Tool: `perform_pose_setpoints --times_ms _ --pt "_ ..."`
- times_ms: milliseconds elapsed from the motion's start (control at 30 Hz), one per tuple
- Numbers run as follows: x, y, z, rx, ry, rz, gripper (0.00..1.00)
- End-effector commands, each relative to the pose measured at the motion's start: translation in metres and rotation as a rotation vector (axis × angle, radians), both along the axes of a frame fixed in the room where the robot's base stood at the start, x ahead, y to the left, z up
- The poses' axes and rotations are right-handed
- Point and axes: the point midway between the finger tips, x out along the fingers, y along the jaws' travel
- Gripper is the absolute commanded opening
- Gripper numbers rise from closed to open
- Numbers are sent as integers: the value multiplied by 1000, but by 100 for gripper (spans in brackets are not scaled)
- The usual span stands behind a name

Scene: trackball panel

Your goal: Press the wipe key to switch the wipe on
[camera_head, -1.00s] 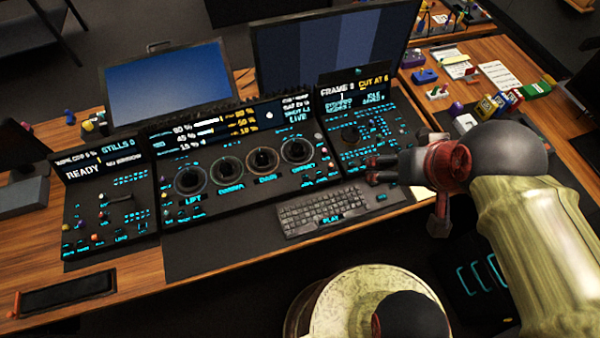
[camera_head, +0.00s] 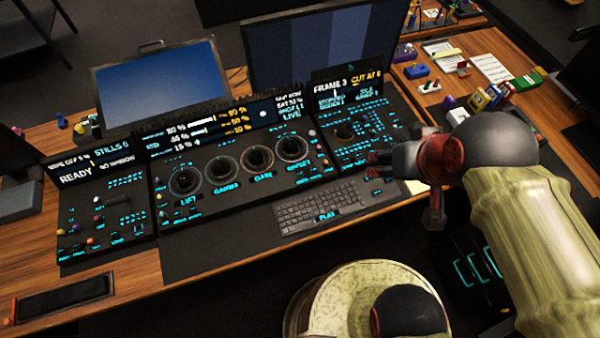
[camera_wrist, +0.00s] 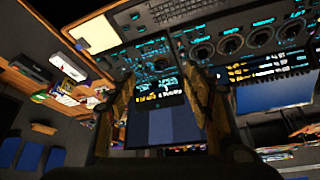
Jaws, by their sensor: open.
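The left panel (camera_head: 75,240) has a display (camera_head: 80,170) that appears to read "WIPE OFF 5 %" and "READY". Below it are small lit keys, coloured caps and a lever. The wipe key cannot be singled out, because the small key labels are too blurred to read. My gripper (camera_head: 378,164) is open and empty, above the right panel's lower edge, far to the right of the left panel. In the wrist view its two fingers (camera_wrist: 160,85) stand apart, with panel keys and a screen behind them.
The middle panel (camera_head: 215,200) has several ringed trackballs. A keyboard (camera_head: 318,207) lies in front of it, and the right panel (camera_head: 355,140) stands beside it. Two monitors rise behind. Small coloured items (camera_head: 490,95) lie on the right desk. A dark tray (camera_head: 65,296) lies front left.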

Motion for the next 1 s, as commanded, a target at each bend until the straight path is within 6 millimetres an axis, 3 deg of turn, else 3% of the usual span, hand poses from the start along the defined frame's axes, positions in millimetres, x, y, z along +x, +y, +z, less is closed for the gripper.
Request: perform_pose_setpoints --times_ms 833,1000 --pt "0 0 0 0 0 0 1" --pt "0 0 0 0 0 0 0"
